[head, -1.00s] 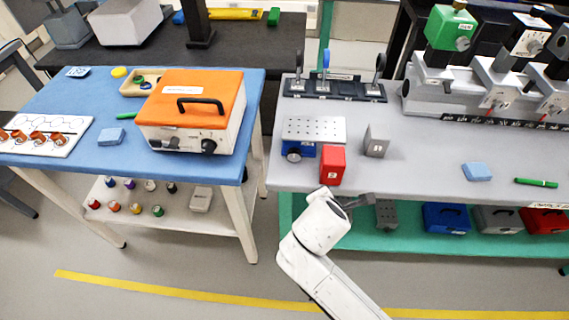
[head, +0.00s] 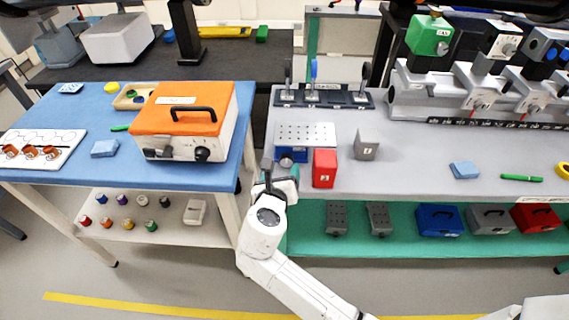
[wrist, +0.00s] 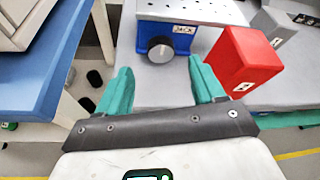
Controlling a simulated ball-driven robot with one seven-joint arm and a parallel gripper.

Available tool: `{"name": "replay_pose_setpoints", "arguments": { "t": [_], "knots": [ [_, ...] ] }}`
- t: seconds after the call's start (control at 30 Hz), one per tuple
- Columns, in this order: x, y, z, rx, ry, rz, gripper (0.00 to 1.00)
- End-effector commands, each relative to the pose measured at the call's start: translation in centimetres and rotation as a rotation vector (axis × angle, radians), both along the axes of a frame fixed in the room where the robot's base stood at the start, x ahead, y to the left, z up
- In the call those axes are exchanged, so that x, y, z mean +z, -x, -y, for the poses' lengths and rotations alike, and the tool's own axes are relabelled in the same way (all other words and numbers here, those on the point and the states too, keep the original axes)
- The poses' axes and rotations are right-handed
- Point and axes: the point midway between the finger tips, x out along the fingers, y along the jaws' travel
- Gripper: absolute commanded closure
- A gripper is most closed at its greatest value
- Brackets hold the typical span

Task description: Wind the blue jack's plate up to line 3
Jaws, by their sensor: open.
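The blue jack (head: 285,154) stands near the front left corner of the grey bench, with a perforated metal plate (head: 305,134) on top. In the wrist view its blue body (wrist: 181,39) carries a JACK label and a dark round knob (wrist: 160,50) on the front face. My gripper (wrist: 162,87) is open and empty, its two teal fingers pointing toward the knob from in front, apart from it. In the head view my gripper (head: 280,172) is at the bench's front edge, just before the jack, hiding part of it. No line scale is readable.
A red block (head: 324,168) stands close to the right of the jack, and a grey block (head: 366,144) is farther right. The orange-lidded box (head: 183,115) sits on the blue table to the left, across a narrow gap. A rack of posts (head: 322,97) is behind.

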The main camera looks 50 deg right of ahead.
Motion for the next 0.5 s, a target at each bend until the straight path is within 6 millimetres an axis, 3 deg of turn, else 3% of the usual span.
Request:
{"name": "replay_pose_setpoints", "arguments": {
  "t": [0.2,0.5],
  "knots": [
    [-1.5,-1.8,3.2,-0.004,0.000,0.001,0.32],
    [-2.4,-3.0,5.3,-0.002,-0.002,0.002,0.32]
  ]
}}
